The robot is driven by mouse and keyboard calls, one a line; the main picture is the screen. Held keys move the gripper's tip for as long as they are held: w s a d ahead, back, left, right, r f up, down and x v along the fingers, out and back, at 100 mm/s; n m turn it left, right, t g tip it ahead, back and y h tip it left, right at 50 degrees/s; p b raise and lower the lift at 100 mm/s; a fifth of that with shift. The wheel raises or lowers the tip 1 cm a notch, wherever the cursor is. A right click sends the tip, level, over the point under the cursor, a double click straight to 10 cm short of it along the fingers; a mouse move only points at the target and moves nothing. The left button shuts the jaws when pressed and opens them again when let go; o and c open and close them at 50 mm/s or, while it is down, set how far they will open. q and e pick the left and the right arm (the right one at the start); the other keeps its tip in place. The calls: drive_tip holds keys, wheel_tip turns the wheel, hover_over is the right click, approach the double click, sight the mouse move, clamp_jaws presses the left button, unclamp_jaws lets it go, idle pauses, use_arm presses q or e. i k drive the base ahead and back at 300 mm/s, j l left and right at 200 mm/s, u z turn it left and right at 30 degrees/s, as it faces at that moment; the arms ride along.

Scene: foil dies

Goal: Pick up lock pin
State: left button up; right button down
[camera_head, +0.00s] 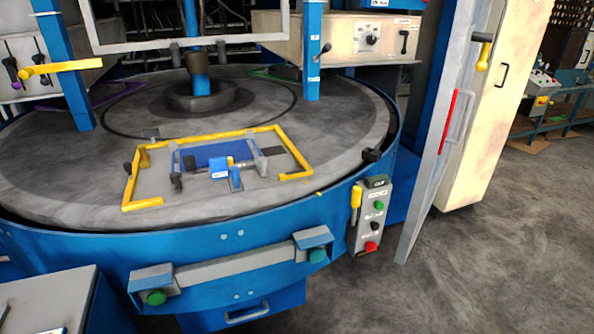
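No part is plainly marked as the lock pin, so I cannot tell which it is. On the round grey turntable (60,190), a yellow frame (141,204) surrounds a fixture with a blue plate (205,155). A small blue block with a white label (220,174) sits at the fixture's front. A small brass-coloured piece (144,158) stands at the frame's left corner. A yellow handle (356,196) stands upright at the left edge of the control box (368,222). Neither of my grippers shows in this view.
A blue ring wall with a grey bar (230,268) and two green buttons (156,298) fronts the turntable. An open door panel (432,170) with a red strip stands to the right. A grey-topped cabinet (45,300) fills the lower left. The floor at lower right is clear.

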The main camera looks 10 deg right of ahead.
sight(356, 193)
drive_tip(key=i+l, duration=0.15)
drive_tip(key=i, duration=0.25)
drive_tip(key=i+l, duration=0.1)
drive_tip(key=i, duration=0.25)
drive_tip(key=z, duration=1.25)
